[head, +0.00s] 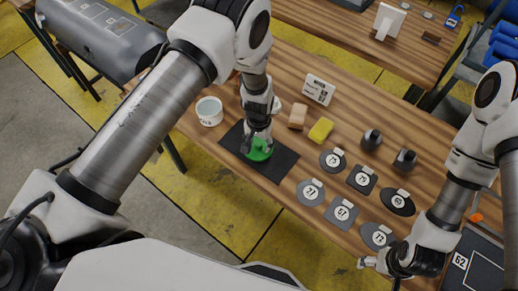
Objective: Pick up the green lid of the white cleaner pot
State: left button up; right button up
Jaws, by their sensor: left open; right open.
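The green lid (261,155) lies on a black mat (279,166) on the wooden table. My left gripper (257,147) is open, pointing down right over the lid, with its fingers around or touching the lid's top and hiding part of it. Whether the fingers touch the lid I cannot tell. The white cleaner pot (209,112) stands open, left of the mat, showing a pale blue-green inside. My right gripper (372,264) is open and empty near the table's front edge at the lower right.
A yellow sponge (321,130) and a tan block (297,116) lie right of my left gripper. Several numbered dark patches (341,213) cover the table's right part. Two dark valve-like pieces (371,139) stand behind them. A white card (318,90) stands at the back.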

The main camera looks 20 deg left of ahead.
pick_arm(q)
jog(key=shift+s+r, duration=0.1)
jog(key=shift+r, duration=0.1)
jog(key=shift+c, duration=0.3)
jog(key=shift+s+r, duration=0.1)
jog(key=shift+s, duration=0.1)
jog(key=c, duration=0.5)
jog(key=shift+s+r, duration=0.1)
jog(key=c, duration=0.4)
pick_arm(e)
jog(key=shift+s+r, duration=0.2)
jog(key=shift+s, duration=0.15)
pick_arm(q)
jog(key=shift+c, duration=0.5)
grip_shut()
pick_arm(e)
jog(key=shift+r, duration=0.1)
